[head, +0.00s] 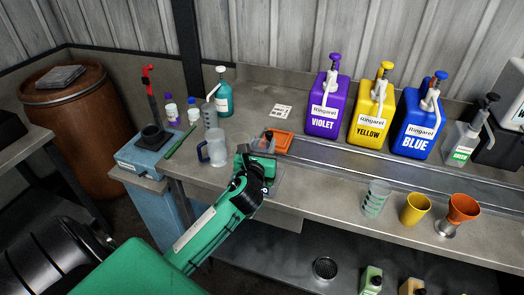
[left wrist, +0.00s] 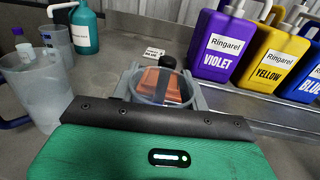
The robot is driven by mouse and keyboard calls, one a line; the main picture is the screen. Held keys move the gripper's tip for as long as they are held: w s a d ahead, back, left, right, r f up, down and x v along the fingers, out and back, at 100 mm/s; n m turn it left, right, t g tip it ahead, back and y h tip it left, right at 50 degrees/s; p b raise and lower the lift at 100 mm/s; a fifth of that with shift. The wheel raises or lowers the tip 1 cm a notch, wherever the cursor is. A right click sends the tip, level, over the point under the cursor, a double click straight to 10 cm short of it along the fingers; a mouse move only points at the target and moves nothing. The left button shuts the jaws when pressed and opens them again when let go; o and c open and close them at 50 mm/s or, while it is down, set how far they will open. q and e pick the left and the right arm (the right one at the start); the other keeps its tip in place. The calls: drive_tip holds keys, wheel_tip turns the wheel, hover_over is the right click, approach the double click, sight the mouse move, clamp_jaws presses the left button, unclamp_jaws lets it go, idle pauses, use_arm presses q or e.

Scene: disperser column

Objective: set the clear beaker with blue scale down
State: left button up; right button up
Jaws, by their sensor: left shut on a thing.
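My left gripper (head: 257,158) is shut over the counter, beside the jug with the blue handle. In the left wrist view its fingers (left wrist: 160,88) are around a clear beaker (left wrist: 158,98), whose open round rim faces up. The beaker looks upright. Its scale marks are hidden, and I cannot tell whether its base touches the surface below. In the head view my gripper covers most of the beaker. My right gripper is not in view.
An orange item (head: 283,143) lies just behind the gripper. A clear jug (head: 214,150) stands close at left. Violet (head: 326,105), yellow (head: 371,112) and blue (head: 419,122) dispensers stand at the back right. A green-scale beaker (head: 375,198) and yellow cup (head: 415,209) stand near the front edge.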

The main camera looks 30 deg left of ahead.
use_arm(q)
wheel_tip(320, 180, down, 2)
drive_tip(key=shift+f, duration=0.1)
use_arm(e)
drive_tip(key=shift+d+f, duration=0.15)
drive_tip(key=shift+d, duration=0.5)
